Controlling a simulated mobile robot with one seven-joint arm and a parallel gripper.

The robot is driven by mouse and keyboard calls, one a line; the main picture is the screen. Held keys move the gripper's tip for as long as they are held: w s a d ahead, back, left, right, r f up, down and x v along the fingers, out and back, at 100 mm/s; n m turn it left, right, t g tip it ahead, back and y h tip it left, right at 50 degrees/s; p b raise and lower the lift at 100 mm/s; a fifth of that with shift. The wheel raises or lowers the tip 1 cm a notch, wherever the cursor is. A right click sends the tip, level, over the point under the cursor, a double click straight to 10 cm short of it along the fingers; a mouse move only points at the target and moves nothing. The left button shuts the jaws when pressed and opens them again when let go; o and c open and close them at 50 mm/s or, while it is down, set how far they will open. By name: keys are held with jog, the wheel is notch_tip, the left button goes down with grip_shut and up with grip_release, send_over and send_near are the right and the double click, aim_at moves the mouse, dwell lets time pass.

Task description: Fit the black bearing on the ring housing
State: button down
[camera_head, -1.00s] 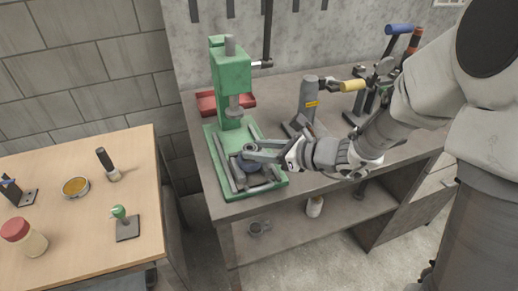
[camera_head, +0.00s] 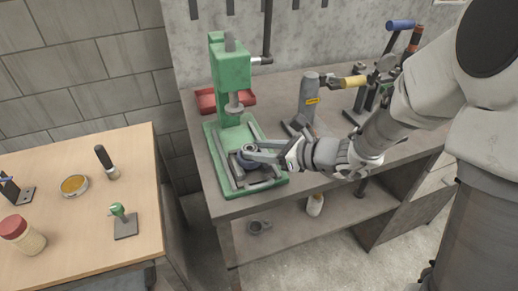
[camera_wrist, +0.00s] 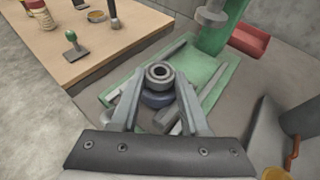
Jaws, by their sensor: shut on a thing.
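My gripper (camera_wrist: 161,78) is shut on the black bearing (camera_wrist: 159,73), a small dark ring with a grey rim held between the fingertips. In the wrist view the bearing appears over the blue-grey ring housing (camera_wrist: 157,100), which is partly hidden by it. In the head view my gripper (camera_head: 249,151) reaches in from the right over the ring housing (camera_head: 242,163) on the green press's base. I cannot tell whether the bearing touches the housing.
The green press (camera_head: 231,75) stands behind, its ram (camera_head: 235,104) above and behind the gripper. Grey bars lie on its base (camera_head: 268,182). A red tray (camera_head: 206,102) is behind it. A grey tool (camera_head: 308,100) stands right. A wooden table (camera_head: 75,230) is at left.

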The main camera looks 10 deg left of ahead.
jog(key=shift+f, duration=0.3)
jog(key=shift+c, duration=1.6)
grip_release()
jog(key=p+v, duration=0.2)
jog(key=v, duration=1.5)
jog(key=s+r+n+g+h+p, duration=0.3)
jog(key=s+r+n+h, duration=0.25)
jog(key=s+n, duration=0.55)
jog(key=s+d+r+n+t+h+p, duration=0.1)
jog(key=d+r+n+t+h+p, duration=0.1)
jog(key=d+r+n+h, duration=0.5)
jog(key=d+n+t, duration=0.1)
jog(key=d+n, duration=0.1)
jog(key=n, duration=0.2)
jog(key=shift+s+d+t+p, duration=0.3)
jog(key=shift+s+d+t, duration=0.05)
jog(key=shift+t, duration=0.05)
